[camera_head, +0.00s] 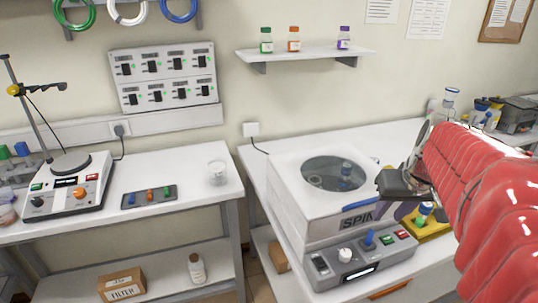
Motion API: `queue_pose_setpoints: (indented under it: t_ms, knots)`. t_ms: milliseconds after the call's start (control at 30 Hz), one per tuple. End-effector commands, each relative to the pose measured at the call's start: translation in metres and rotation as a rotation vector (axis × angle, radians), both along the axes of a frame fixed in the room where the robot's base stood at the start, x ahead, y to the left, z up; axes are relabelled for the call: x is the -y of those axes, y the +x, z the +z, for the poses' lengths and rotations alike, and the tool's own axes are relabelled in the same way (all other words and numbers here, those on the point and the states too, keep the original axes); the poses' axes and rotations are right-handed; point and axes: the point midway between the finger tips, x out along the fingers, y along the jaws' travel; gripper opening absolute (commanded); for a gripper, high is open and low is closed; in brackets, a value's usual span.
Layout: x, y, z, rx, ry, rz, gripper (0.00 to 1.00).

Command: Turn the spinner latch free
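The spinner (300,213) is a white box marked "SPIN" on the right bench, its lid down. A round dark window (335,173) in the lid shows a blue-capped vial inside. The sloped front panel (375,262) has a white dial (345,254), a blue upright lever or knob (368,239), and green and red buttons. I cannot tell for sure which part is the latch.
My red-sleeved arm covers the right side. A yellow rack (432,228) with a vial stands right of the spinner. Bottles and glassware stand behind. The left bench holds a hotplate (70,184), a tray (149,195) and a beaker (217,173). A shelf (305,54) is above.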

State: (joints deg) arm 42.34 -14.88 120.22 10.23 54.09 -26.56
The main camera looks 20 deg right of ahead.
Motion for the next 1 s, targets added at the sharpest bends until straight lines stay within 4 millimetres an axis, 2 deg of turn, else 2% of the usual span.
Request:
queue_pose_setpoints:
  t_ms: [367, 533, 1000]
  knots:
    - [0.001, 0.000, -0.001, -0.001, 0.000, 0.000, 0.31]
    - [0.002, 0.003, -0.009, -0.002, 0.002, 0.000, 0.31]
    - [0.010, 0.027, -0.070, -0.003, 0.003, 0.002, 0.31]
